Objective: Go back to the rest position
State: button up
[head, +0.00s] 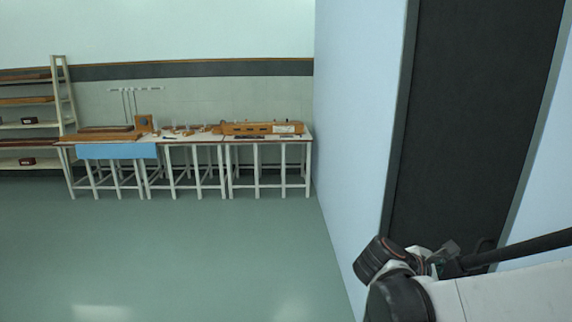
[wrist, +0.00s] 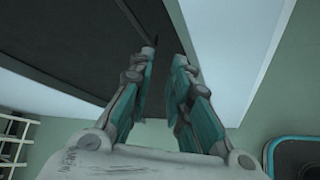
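My gripper (wrist: 164,60) shows in the wrist view with its two teal-padded fingers apart and nothing between them. It is open and empty. Behind the fingers are a dark panel and a pale blue surface. In the head view my arm is folded at the lower right, in front of a dark door-like panel (head: 478,110). The gripper's fingers cannot be made out clearly there.
A pale blue wall (head: 355,110) stands close on the right. White benches (head: 205,141) with wooden instruments line the far wall, with a shelf rack (head: 62,95) at their left. The green floor (head: 190,245) between is clear. A dark, teal-edged object (wrist: 272,155) shows at the wrist view's lower right.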

jog(key=s+a+m+t+y, duration=0.2)
jog(key=s+a+m+y, duration=0.9)
jog(key=s+a+m, duration=0.3)
jog(key=shift+s+a+r+m+t, duration=0.3)
jog(key=shift+s+a, duration=0.2)
jog(key=shift+a, duration=0.25)
dwell(0.5)
